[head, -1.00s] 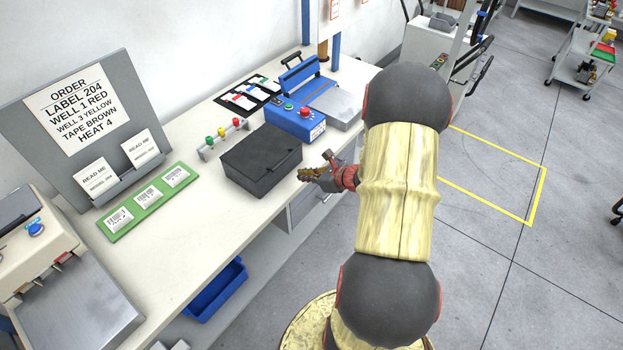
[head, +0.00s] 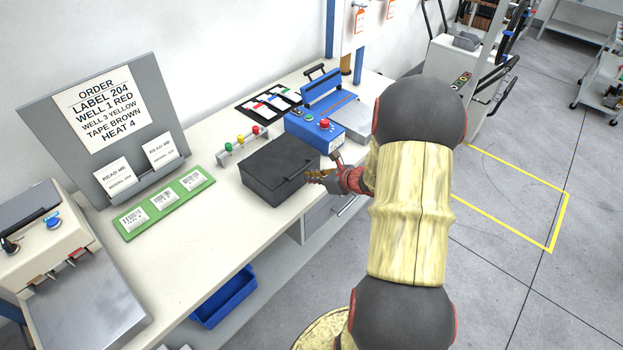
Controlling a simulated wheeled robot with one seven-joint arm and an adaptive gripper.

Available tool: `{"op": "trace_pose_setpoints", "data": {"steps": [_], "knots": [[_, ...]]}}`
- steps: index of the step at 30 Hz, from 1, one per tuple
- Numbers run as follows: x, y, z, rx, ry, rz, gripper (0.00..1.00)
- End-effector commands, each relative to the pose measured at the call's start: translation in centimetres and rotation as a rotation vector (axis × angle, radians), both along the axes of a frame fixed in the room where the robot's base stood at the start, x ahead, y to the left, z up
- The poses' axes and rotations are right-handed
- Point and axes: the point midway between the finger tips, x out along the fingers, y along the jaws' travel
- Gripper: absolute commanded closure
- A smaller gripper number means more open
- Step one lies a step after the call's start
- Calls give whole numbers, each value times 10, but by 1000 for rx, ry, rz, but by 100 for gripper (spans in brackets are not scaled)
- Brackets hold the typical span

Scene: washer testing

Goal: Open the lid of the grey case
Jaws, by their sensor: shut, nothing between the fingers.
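The grey case (head: 272,184) is a dark box on the white table, and its lid is closed. My gripper (head: 310,177) is at the front right edge of the case, close to the lid's rim. It is shut with nothing in it. I cannot tell whether the fingertips touch the case. My arm covers part of the area to the right of the gripper.
A green label board (head: 164,204) and an order sign (head: 102,105) are further left. A blue bin (head: 224,297) is below the table.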

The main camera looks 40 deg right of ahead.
Motion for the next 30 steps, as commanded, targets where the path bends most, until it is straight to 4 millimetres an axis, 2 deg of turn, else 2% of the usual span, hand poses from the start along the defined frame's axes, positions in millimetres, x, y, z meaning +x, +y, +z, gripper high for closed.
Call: {"op": "trace_pose_setpoints", "data": {"steps": [8,20,30], "knots": [[1,0,12,-2,31,1,100],[1,0,19,-6,67,2,100],[3,2,42,-12,143,2,100]]}}
